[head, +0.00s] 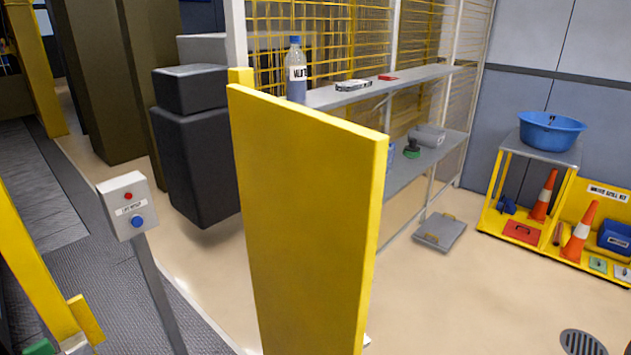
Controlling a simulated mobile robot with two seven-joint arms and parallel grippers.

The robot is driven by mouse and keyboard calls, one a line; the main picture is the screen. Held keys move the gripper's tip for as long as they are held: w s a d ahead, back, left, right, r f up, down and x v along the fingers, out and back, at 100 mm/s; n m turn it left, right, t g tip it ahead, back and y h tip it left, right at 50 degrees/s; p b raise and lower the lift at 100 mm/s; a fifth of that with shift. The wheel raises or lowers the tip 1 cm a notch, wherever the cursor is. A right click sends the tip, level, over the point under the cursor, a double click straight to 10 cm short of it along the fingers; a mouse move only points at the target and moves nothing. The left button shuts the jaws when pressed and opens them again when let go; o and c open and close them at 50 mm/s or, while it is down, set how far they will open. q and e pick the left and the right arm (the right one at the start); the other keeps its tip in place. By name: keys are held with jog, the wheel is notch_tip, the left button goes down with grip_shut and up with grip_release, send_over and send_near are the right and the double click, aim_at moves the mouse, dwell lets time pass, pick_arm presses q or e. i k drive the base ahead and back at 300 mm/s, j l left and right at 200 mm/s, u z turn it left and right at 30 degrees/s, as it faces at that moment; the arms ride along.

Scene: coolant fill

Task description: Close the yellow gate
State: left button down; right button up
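The yellow gate (305,220) is a large flat upright panel in the middle of the head view. Its far left edge is beside a short yellow post top (241,76), and its right edge comes toward me. Its lower end runs out of the picture. A slanting yellow post (35,270) with a small yellow block (86,320) on its side stands at the lower left, well apart from the gate. Whether it belongs to the gate I cannot tell. Neither of my grippers can be made out in the view.
A grey button box (123,190) on a post stands left of the gate. A dark block (192,150) is behind it. Shelves (335,98) with a bottle (296,75) stand behind the gate. At right are a blue basin (550,132), cones (579,235) and open floor (480,300).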

aim_at(310, 183)
jog(key=k, duration=0.5)
jog(key=k+u, duration=0.15)
jog(key=u, duration=1.15)
jog(key=l+u, duration=0.35)
jog(key=l, duration=0.55)
jog(key=i+l, duration=0.1)
jog(key=l, duration=2.4)
jog(key=i, duration=0.05)
